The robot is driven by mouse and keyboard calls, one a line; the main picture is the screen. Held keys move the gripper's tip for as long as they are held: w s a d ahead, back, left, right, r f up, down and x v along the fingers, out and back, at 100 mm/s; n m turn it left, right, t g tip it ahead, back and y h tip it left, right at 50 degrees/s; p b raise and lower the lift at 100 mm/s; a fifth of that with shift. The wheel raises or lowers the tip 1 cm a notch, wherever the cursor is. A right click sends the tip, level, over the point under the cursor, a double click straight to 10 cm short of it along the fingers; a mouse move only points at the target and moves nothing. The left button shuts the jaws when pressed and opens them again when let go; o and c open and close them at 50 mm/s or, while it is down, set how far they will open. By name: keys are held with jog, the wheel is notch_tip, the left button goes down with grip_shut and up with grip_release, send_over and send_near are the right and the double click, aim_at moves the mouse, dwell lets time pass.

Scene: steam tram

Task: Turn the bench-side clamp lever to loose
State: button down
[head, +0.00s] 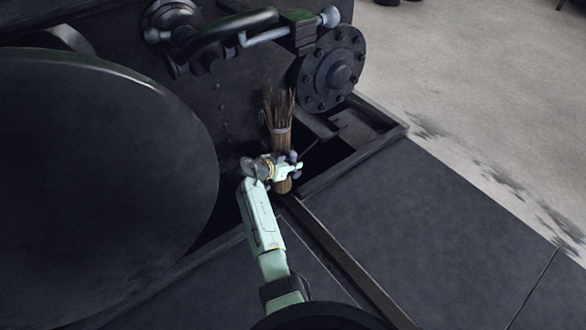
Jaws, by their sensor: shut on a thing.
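The gripper hides part of the brush. A thin dark rod shows just beyond the fingers; I cannot tell what it belongs to. I cannot make out a bench or a clamp lever in this view.
A large dark round drum (100,165) fills the left side. A bolted flange (332,70) and pipes (235,28) are at the top. A dark open recess lies behind the gripper, edged by a metal frame. Flat dark plates (430,230) and pale floor (470,80) lie clear to the right.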

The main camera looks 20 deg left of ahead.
dwell(0.3)
jog(key=c, duration=1.5)
grip_release()
notch_tip(320, 180, up, 10)
jog(key=shift+f, duration=0.1)
jog(key=shift+c, duration=0.3)
